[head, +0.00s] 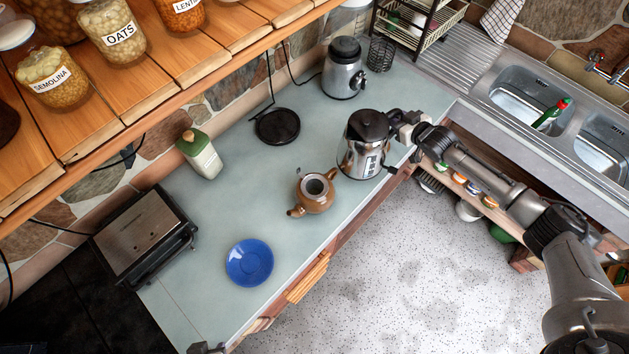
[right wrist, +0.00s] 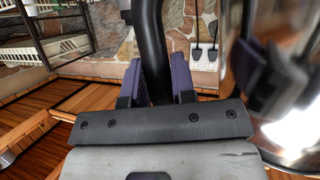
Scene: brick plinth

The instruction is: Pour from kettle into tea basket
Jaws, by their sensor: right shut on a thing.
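The shiny metal kettle (head: 362,152) with a black lid is upright in the head view, right of the teapot. Whether it touches the counter is unclear. My right gripper (head: 399,122) is shut on its black handle, which stands between the purple-padded fingers (right wrist: 157,82) in the right wrist view. The kettle's body (right wrist: 292,75) shows at the right there. The brown teapot (head: 318,201) stands lidless on the counter, its spout toward the lower left. A pale ring shows in its mouth; I cannot make out the tea basket clearly. A dark tip of my left gripper (head: 206,348) shows at the bottom edge.
The black round kettle base (head: 277,126) is empty. A blue saucer (head: 249,263), a green-and-cream bottle (head: 200,153), a toaster-like appliance (head: 145,235) and a grey appliance (head: 343,68) stand on the counter (head: 240,205). A jar shelf (head: 150,75) overhangs the back.

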